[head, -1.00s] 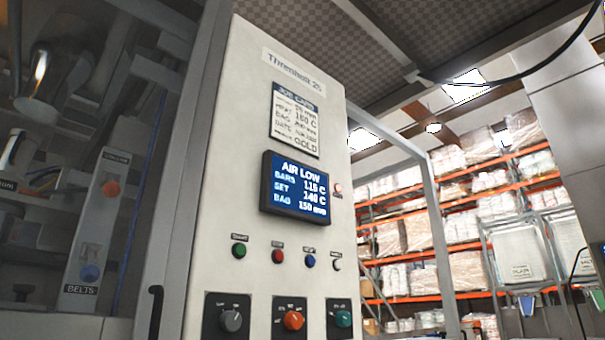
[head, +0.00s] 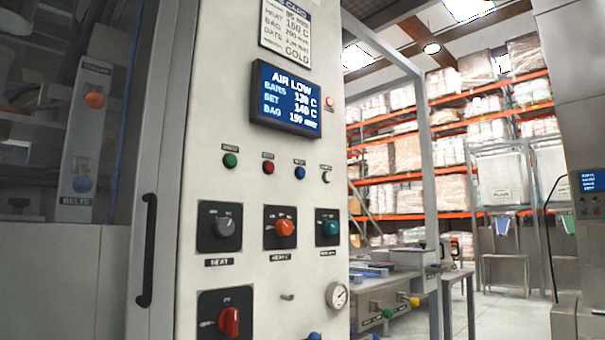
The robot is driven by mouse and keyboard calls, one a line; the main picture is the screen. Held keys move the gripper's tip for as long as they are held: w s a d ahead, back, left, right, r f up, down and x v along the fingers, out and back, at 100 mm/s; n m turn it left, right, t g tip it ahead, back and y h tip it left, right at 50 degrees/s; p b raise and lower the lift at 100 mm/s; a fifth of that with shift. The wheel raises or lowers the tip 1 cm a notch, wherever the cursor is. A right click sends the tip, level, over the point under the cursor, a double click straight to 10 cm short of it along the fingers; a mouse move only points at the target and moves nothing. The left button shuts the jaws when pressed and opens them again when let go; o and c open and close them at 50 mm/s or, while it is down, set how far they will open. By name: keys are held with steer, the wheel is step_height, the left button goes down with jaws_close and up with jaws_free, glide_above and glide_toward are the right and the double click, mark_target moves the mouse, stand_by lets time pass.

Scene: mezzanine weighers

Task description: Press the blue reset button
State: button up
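The blue button (head: 299,172) is on the pale control panel (head: 200,290), third in a row below the screen, with a small dark label above it. A green button (head: 230,160) and a red button (head: 268,167) are to its left, and a white or black one (head: 325,173) is to its right. A small red lamp (head: 329,103) is right of the screen. My gripper is not in view.
Below the buttons are a grey knob (head: 225,227), an orange knob (head: 285,228), a teal knob (head: 331,228), a red switch (head: 229,322) and a gauge (head: 337,296). A black door handle (head: 147,250) is at left. Open floor shows at right.

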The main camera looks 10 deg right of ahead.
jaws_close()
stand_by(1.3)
